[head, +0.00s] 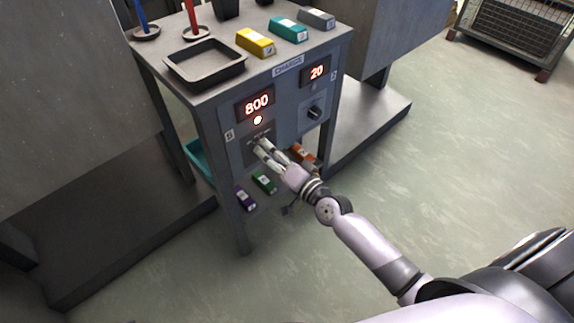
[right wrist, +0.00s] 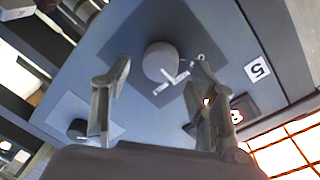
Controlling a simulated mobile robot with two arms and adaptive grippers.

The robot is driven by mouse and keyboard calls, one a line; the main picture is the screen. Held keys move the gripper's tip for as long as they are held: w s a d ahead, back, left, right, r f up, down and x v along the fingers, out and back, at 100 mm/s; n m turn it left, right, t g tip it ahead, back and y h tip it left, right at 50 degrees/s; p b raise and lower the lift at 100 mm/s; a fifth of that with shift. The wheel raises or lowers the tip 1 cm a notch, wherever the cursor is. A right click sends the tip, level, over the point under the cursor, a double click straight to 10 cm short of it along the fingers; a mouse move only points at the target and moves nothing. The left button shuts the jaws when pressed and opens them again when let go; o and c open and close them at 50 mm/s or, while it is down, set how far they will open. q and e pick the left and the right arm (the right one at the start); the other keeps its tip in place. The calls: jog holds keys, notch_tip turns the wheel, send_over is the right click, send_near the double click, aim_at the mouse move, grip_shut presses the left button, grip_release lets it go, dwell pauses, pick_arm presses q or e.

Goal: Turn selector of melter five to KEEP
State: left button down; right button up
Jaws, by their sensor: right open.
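The melter five panel (head: 235,152) is the left one on the cabinet front, with a lit 800 display (head: 257,105) and a glowing white light below it. In the right wrist view, its grey round selector knob (right wrist: 161,62) sits on a dark square plate with white marks, near the label 5 (right wrist: 257,69). My right gripper (head: 259,146) is open in front of this panel and hides the knob in the head view. In the right wrist view, its fingertips (right wrist: 160,72) lie on either side of the knob. I cannot tell whether they touch it or which mark it points to.
The neighbouring panel has a 20 display (head: 317,71) and its own knob (head: 314,112). A black tray (head: 205,82) and yellow, teal and grey boxes stand on top.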

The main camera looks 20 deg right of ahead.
jog(key=v, duration=1)
jog(key=shift+s+d, duration=0.15)
jog(key=shift+s, duration=0.05)
